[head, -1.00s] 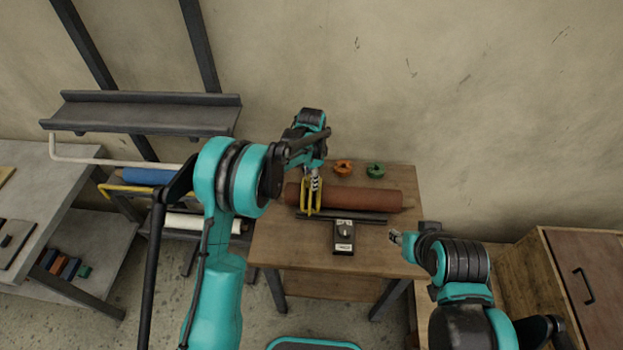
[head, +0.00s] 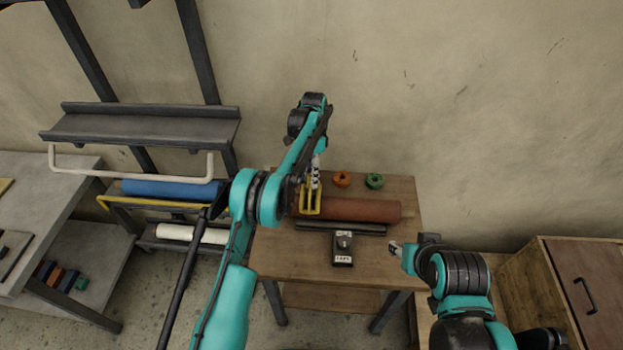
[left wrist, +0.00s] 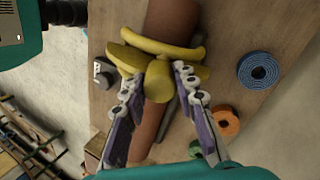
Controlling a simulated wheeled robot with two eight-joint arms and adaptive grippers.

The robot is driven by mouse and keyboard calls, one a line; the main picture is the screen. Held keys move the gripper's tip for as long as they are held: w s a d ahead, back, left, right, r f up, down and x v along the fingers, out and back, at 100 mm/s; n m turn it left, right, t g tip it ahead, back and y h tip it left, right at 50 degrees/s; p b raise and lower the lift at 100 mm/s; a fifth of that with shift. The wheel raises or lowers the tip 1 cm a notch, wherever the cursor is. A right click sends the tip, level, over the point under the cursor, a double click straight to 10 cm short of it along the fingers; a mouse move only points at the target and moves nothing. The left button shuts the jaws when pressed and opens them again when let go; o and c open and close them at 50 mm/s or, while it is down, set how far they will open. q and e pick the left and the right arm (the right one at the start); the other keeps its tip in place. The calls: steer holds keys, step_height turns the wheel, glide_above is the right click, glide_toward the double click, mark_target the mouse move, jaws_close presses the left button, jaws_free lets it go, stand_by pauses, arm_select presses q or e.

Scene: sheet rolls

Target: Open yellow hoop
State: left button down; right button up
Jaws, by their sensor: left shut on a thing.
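The yellow hoop (head: 311,207) loops around the brown-red roll (head: 360,209) near its left end on the wooden table. In the left wrist view the hoop (left wrist: 160,46) shows as a ring with thick lobes, and a stubby yellow grip (left wrist: 158,84) sticks out toward me. My left gripper (head: 314,183) is at the hoop from above. In the left wrist view its fingers (left wrist: 156,82) are on either side of the yellow grip, shut on it. The hoop's far side is hidden. My right gripper (head: 395,249) is by the table's right front, too small to tell its jaws.
Orange (head: 342,179) and green (head: 374,181) coils lie behind the roll; a blue coil (left wrist: 258,71) shows in the left wrist view. A dark labelled block (head: 343,250) and dark bar lie in front. A rack with a blue roll (head: 165,189) stands left.

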arm_select(q)
steer(key=c, duration=1.2)
jaws_free()
steer(key=shift+o, duration=0.2)
step_height(320, 180, up, 10)
